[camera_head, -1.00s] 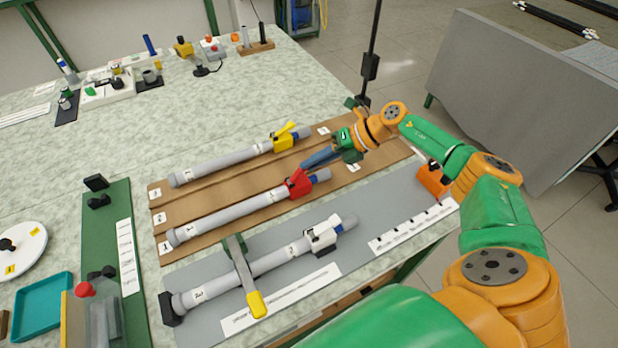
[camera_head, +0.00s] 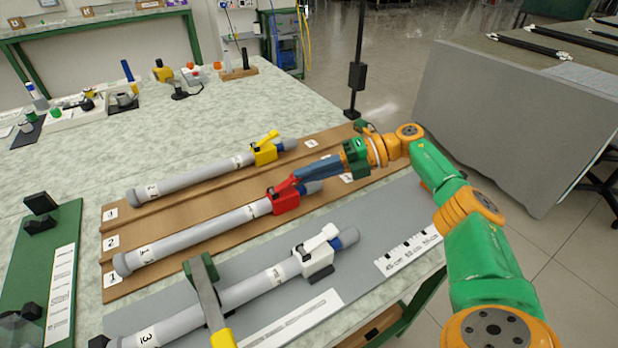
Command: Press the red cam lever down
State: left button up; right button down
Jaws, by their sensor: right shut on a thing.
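The red clamp (camera_head: 284,203) sits around the grey tube (camera_head: 195,238) in the middle row of the brown rack. Its red cam lever (camera_head: 286,186) slants up from the clamp toward the right. My right gripper (camera_head: 301,177) reaches in from the right, its blue fingers shut on the lever's end. The fingers hide the lever's tip and part of the tube's blue end behind it. My left gripper is not in view.
A yellow clamp (camera_head: 264,153) is on the tube behind. A white clamp (camera_head: 317,255) is on the front tube, on a grey mat (camera_head: 390,215). A grey bar with green and yellow ends (camera_head: 208,300) crosses that tube. A grey panel (camera_head: 510,130) stands right.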

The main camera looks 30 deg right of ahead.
jog(key=c, duration=0.9)
grip_release()
jog(key=b+v, duration=0.2)
jog(key=v, duration=0.1)
jog(key=b+v, duration=0.1)
jog(key=v, duration=0.1)
jog(key=shift+d+f, duration=0.25)
jog(key=shift+d, duration=0.1)
jog(key=shift+s+d+r+b, duration=0.2)
jog(key=shift+d+b, duration=0.2)
jog(key=shift+b, duration=0.4)
jog(key=shift+s+d+r, duration=0.15)
jog(key=shift+s+r, duration=0.1)
jog(key=shift+r, duration=0.05)
